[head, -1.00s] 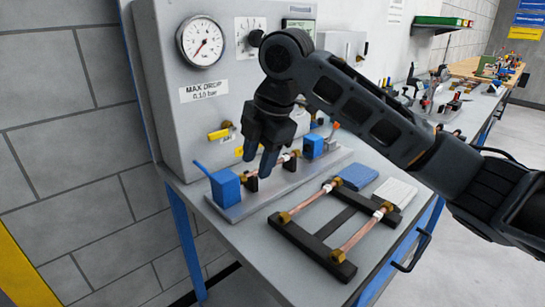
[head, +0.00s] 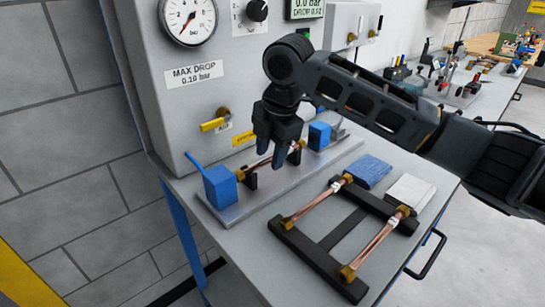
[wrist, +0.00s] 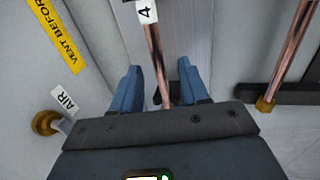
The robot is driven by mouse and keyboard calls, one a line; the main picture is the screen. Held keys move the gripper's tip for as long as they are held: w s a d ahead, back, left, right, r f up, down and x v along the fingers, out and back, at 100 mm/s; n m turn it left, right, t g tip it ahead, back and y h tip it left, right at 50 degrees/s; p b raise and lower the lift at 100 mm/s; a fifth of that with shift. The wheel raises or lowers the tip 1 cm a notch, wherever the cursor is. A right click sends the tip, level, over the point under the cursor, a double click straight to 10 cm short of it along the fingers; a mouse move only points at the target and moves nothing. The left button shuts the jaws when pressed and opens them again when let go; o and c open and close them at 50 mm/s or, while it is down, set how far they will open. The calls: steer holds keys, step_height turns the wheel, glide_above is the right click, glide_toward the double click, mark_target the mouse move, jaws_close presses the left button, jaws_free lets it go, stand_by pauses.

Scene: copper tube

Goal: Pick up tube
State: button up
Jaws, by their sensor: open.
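A copper tube with a white label "4" (wrist: 154,50) runs between my gripper's (wrist: 160,72) two blue fingers in the wrist view. In the head view a copper tube (head: 257,163) lies on the bench fixture between two blue blocks, partly hidden by my gripper (head: 272,152). My fingers point down at this tube, parted and one on each side; whether they touch it I cannot tell. Two more copper tubes with brass ends, one nearer the fixture (head: 318,201) and one farther right (head: 374,243), lie across a black rack (head: 312,252).
A left blue block (head: 220,187) with a lever and a right blue block (head: 319,136) flank the fixture tube. The grey gauge panel (head: 195,100) stands close behind.

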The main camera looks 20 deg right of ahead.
steer(key=shift+w+f, duration=0.1)
steer(key=shift+f, duration=0.25)
steer(key=shift+c, duration=0.2)
jaws_close()
